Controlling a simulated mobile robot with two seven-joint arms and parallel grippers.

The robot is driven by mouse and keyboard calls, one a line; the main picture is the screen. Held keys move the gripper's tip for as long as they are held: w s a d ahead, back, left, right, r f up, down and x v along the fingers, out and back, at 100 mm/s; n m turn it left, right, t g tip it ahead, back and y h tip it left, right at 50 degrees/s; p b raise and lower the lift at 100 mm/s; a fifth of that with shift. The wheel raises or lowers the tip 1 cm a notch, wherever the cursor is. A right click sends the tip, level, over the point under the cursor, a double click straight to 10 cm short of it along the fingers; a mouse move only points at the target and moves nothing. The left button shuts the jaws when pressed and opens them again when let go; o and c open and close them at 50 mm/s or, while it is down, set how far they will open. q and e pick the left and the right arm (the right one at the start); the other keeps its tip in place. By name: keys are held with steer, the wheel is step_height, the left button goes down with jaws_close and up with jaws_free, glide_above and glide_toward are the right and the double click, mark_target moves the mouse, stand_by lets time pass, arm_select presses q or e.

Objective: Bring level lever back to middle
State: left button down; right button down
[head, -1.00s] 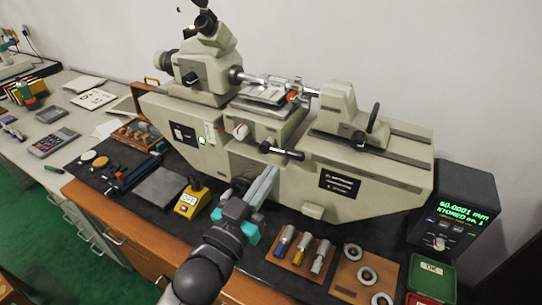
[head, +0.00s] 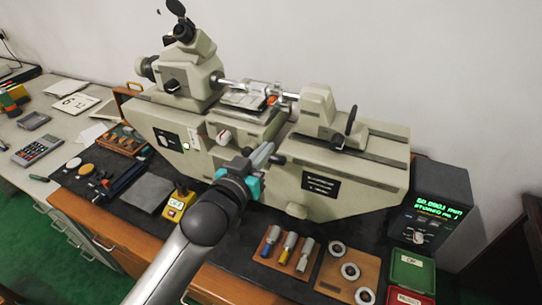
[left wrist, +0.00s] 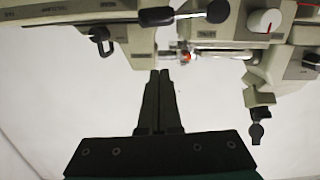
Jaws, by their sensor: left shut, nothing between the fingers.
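The level lever is a short dark bar with a black ball end, on the front of the grey measuring machine (head: 245,110). In the head view only its dark end (head: 278,159) shows beside my left gripper (head: 266,150), which hides the rest. The left fingers (left wrist: 160,75) are shut and empty, pointing toward the lever, with a gap in the picture. My right gripper is not in view.
A white knob (head: 224,137) sits left of the lever. In front lie a yellow box (head: 178,205), a wooden block with cylinders (head: 272,254), a board with rings (head: 333,273) and a green box (head: 411,270). A display unit (head: 436,205) stands right.

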mark_target(277, 157)
arm_select(q)
steer(key=shift+w+d+f, duration=0.25)
steer(key=shift+w+f, duration=0.2)
steer(key=shift+f, duration=0.25)
steer(key=shift+w+d+f, duration=0.2)
steer(key=shift+w+f, duration=0.25)
steer(key=shift+f, duration=0.2)
steer(key=shift+w+d+f, duration=0.25)
steer(key=shift+w+f, duration=0.2)
steer(key=shift+f, duration=0.25)
steer(key=shift+d+f+m+b, duration=0.15)
steer(key=shift+f+m+b, duration=0.3)
steer(key=shift+f, duration=0.35)
